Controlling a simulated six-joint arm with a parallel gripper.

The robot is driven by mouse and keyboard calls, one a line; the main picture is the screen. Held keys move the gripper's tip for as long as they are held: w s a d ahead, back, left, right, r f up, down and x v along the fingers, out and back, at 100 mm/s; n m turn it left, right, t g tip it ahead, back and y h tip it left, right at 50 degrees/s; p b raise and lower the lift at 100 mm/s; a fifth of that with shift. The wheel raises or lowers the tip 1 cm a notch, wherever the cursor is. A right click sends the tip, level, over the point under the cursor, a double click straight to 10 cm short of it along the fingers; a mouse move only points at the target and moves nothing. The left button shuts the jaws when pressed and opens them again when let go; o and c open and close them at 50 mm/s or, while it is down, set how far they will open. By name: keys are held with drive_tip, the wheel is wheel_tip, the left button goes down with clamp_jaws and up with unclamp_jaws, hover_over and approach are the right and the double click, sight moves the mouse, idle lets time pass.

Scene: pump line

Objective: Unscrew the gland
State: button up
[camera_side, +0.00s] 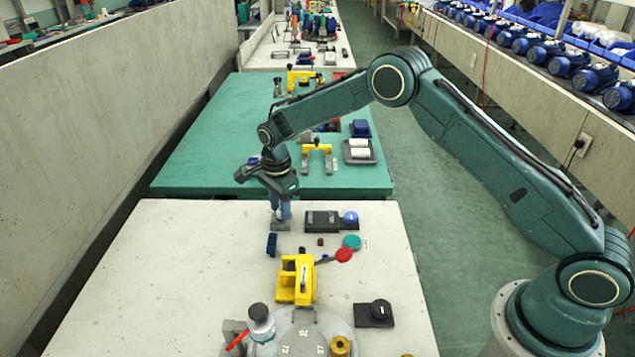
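My dark gripper (281,215) hangs over the far part of the pale table, pointing down. Blue-grey parts reach below it to a small grey block (281,226); I cannot tell whether they are its fingers or a held piece, nor whether they touch the block. I cannot pick out the gland with certainty. A brass-coloured round part (340,346) sits at the near edge of the picture, on or beside a grey round plate with numbers (304,336). A yellow fixture (296,280) with a red-knobbed lever (343,255) stands between, apart from my gripper.
A black block with a knob (375,313) is near right. A dark tray (322,221), blue knob (350,217) and teal disc (352,242) lie right of my gripper. The table's left side is clear.

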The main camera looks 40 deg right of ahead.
drive_tip(key=shift+r, duration=2.25)
drive_tip(key=shift+s+d+r, duration=0.1)
drive_tip(key=shift+s+r, duration=0.05)
drive_tip(key=shift+r, duration=0.45)
drive_tip(key=s+d+r+n+t, duration=0.1)
drive_tip(key=s+d+r+n, duration=0.1)
drive_tip(key=s+r+n, duration=0.55)
drive_tip(key=s+d+r+n+t, duration=0.25)
drive_tip(key=s+r, duration=0.65)
drive_tip(key=r, duration=0.5)
drive_tip(key=s+d+n+t, duration=0.2)
drive_tip(key=s+n, duration=0.6)
drive_tip(key=s, duration=1.5)
drive_tip(key=shift+s+d+r+n, duration=0.2)
drive_tip(key=shift+d+r+n, duration=0.2)
drive_tip(key=shift+d, duration=0.15)
